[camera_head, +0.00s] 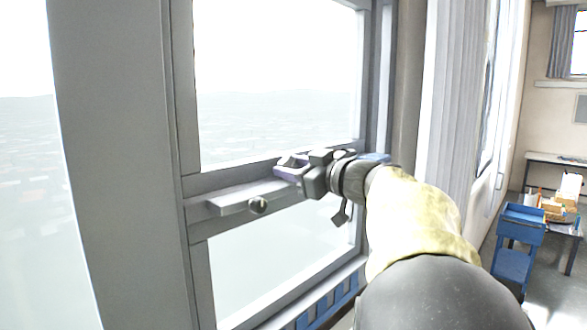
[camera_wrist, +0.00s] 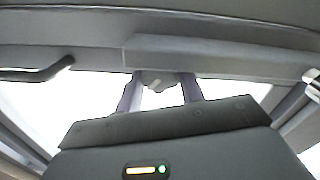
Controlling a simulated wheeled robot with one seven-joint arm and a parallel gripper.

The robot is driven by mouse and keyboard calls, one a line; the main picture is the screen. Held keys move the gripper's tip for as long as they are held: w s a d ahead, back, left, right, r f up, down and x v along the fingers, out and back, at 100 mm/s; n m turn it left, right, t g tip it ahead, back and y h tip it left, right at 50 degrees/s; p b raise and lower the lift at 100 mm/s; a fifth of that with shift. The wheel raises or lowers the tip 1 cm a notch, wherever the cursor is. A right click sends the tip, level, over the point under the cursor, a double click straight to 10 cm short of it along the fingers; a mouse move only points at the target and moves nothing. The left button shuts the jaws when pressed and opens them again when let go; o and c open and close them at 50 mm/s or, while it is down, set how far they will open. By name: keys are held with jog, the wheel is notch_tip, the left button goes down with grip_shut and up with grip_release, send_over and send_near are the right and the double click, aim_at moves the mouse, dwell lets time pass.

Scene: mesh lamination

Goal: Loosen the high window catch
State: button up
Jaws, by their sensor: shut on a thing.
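The tall window's grey frame (camera_head: 220,182) has a crossbar between an upper and a lower pane. My gripper (camera_head: 288,168) is at this crossbar, right of the window's middle in the head view. In the wrist view my gripper's (camera_wrist: 160,88) two purple fingers stand on either side of a small pale grey catch (camera_wrist: 156,79) under the rail. The gripper is shut on this catch. Its far side and exact turn are hidden by the fingers and the rail.
A dark bar handle (camera_wrist: 38,72) shows at the left in the wrist view. A blue cart (camera_head: 515,240) and a cluttered table stand far right.

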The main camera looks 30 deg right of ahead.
jog(key=shift+f, duration=0.1)
jog(key=o, duration=1)
jog(key=b+v, duration=0.5)
jog(key=v, duration=1.2)
jog(key=shift+s, duration=0.2)
